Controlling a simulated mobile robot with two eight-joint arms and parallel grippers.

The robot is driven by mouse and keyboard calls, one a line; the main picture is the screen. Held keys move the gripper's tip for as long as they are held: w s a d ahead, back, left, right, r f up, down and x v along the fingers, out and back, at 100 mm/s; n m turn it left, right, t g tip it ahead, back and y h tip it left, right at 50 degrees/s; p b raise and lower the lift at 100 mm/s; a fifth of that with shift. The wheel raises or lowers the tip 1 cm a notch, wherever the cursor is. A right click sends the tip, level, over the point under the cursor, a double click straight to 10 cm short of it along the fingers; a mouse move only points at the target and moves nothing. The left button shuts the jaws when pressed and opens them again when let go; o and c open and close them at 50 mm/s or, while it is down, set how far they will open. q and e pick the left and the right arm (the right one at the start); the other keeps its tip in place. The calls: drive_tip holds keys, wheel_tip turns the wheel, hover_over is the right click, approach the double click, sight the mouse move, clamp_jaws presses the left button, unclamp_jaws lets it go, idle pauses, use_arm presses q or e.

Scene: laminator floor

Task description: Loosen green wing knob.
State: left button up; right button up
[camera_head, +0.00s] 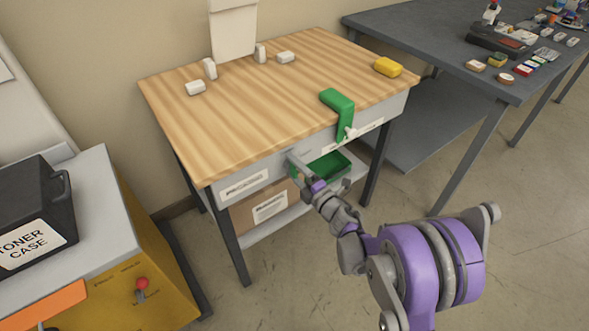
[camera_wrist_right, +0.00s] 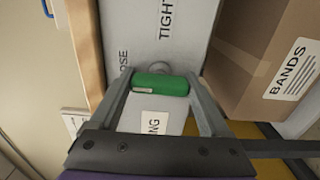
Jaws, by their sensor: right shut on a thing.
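The green wing knob (camera_wrist_right: 161,85) shows in the right wrist view as a short green bar on the pale front panel (camera_wrist_right: 167,40) of the wooden-topped table. Printing on the panel reads "TIGHT" on one side and partly "OSE" on the other. My right gripper (camera_wrist_right: 160,77) is shut on the knob, a finger against each end. In the head view my right gripper (camera_head: 294,163) is at the table's front panel, and I cannot make out the knob there. My left gripper is not in view.
A green clamp (camera_head: 338,102) hooks over the table's front edge. A green bin (camera_head: 330,166) and a cardboard box (camera_head: 262,208) sit below the tabletop (camera_head: 240,105). A toner case (camera_head: 35,215) stands at the left.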

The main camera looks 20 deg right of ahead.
idle(0.3)
drive_tip(key=o, duration=1.2)
drive_tip(key=shift+s, duration=0.1)
drive_tip(key=v, duration=1)
drive_tip(key=shift+s+p, duration=0.3)
drive_tip(key=shift+p, duration=0.1)
drive_tip(key=shift+d, duration=0.15)
